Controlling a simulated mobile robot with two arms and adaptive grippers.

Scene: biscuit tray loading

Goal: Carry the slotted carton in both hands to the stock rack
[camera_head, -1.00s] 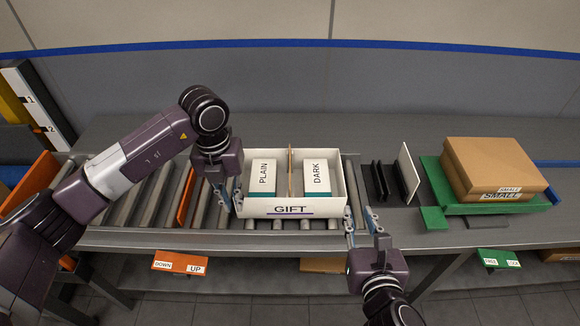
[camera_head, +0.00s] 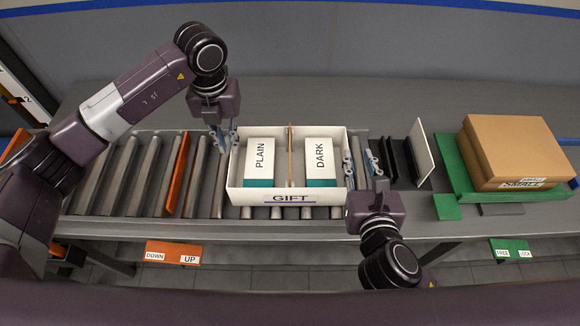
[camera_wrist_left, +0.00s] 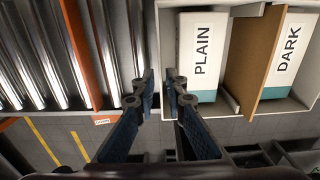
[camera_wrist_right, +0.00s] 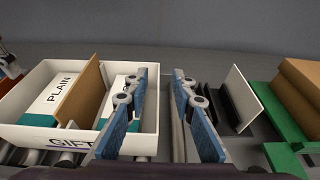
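The slotted carton (camera_head: 237,196) is a white open box marked GIFT, resting on the roller conveyor. A brown divider (camera_head: 291,158) separates a PLAIN box (camera_head: 259,158) from a DARK box (camera_head: 320,158) inside it. My left gripper (camera_head: 224,139) is open at the carton's left side; in the left wrist view its fingertips (camera_wrist_left: 160,80) lie either side of the left wall. My right gripper (camera_head: 359,163) is open at the right side; in the right wrist view its fingertips (camera_wrist_right: 160,77) straddle the right wall, with a gap showing. No stock rack is identifiable.
Black upright plates and a white panel (camera_head: 422,150) stand right of the carton. Further right, a green platform (camera_head: 459,178) bears a brown SMALL carton (camera_head: 510,147). An orange bar (camera_head: 178,175) crosses the rollers at left. Orange DOWN/UP and green FREE/LOCK tags hang in front.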

